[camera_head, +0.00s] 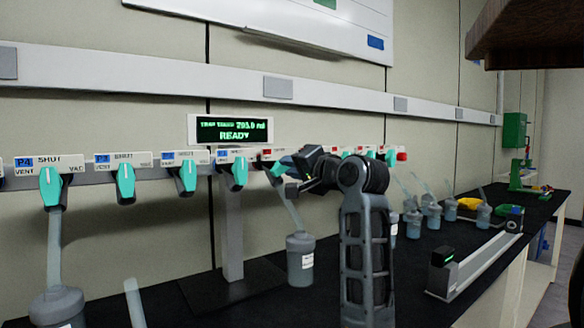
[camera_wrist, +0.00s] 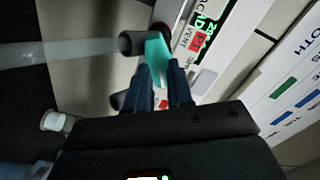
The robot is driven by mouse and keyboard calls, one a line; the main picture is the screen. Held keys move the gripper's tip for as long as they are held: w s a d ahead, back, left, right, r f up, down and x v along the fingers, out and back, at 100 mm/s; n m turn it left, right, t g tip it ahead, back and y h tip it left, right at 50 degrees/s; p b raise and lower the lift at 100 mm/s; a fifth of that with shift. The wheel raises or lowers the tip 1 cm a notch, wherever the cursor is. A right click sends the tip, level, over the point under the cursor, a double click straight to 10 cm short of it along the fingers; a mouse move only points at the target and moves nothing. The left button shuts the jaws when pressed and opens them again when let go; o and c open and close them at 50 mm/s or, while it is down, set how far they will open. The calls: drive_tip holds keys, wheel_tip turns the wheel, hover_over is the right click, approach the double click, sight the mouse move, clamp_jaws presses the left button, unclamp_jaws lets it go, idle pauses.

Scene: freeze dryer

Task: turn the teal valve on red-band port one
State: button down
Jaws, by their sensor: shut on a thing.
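The teal valve (camera_head: 275,169) of the first red-labelled port (camera_head: 267,154) sits just right of the blue-labelled ports in the head view. My gripper (camera_head: 287,164) reaches it from the right and partly hides it. In the wrist view the teal valve handle (camera_wrist: 156,48) lies between the two dark fingers of my gripper (camera_wrist: 164,72), which are shut on it. A red label and the word VENT (camera_wrist: 186,42) show beside the handle. The handle's exact angle is hard to tell in the head view.
Blue-labelled ports with teal valves (camera_head: 125,183) line the rail to the left. A flask (camera_head: 300,262) hangs below the gripped valve. More flasks (camera_head: 433,216) and a long grey device (camera_head: 480,262) are to the right. A display (camera_head: 231,130) reads READY.

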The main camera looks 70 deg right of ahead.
drive_tip(key=n+p, duration=0.2)
drive_tip(key=n, duration=0.3)
drive_tip(key=shift+r+n, duration=0.1)
drive_tip(key=shift+n, duration=0.2)
drive_tip(key=n, duration=0.5)
drive_tip(key=shift+w+a+n, duration=0.1)
drive_tip(key=shift+a+n, duration=0.05)
drive_tip(key=shift+n, duration=0.55)
drive_tip(key=c, duration=1)
unclamp_jaws()
drive_tip(key=v, duration=0.8)
